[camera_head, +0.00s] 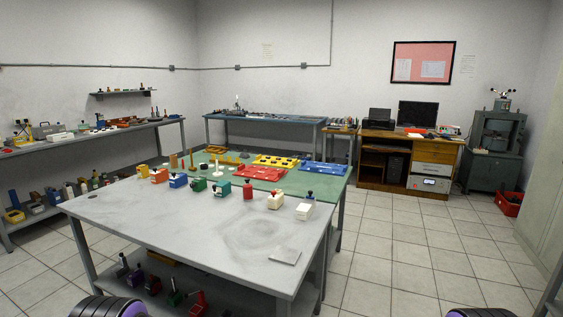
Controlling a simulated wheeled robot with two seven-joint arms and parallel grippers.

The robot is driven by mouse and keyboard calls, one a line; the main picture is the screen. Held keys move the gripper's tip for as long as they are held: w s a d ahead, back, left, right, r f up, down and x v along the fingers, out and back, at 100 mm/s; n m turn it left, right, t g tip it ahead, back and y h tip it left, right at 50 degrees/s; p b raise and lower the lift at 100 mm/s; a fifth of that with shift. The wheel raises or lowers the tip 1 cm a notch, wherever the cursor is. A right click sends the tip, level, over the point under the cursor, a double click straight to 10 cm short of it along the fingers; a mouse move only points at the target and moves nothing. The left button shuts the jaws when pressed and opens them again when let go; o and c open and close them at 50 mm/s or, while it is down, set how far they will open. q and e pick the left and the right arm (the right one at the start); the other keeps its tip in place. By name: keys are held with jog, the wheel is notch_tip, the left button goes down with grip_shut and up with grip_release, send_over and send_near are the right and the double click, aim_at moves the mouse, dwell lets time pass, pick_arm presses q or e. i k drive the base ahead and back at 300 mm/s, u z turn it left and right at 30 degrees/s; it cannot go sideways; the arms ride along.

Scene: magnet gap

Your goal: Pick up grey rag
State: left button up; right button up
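A small flat grey piece (286,256), which looks like the grey rag, lies on the bare grey top of the near table (150,225). It is close to the table's front right corner, and nothing covers it. A faint smudged ring marks the tabletop just behind it. Neither of my grippers shows in the head view. Only dark ridged parts with purple, probably of my own arms, show at the bottom edge.
Tiled floor (400,250) is open to the right.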

aim_at(244, 155)
jog(key=u, duration=0.55)
jog(key=k, duration=0.2)
jog(key=z, duration=1.85)
jog(key=i, duration=3.6)
jog(key=u, duration=1.75)
jog(key=i, duration=1.05)
jog(key=u, duration=0.85)
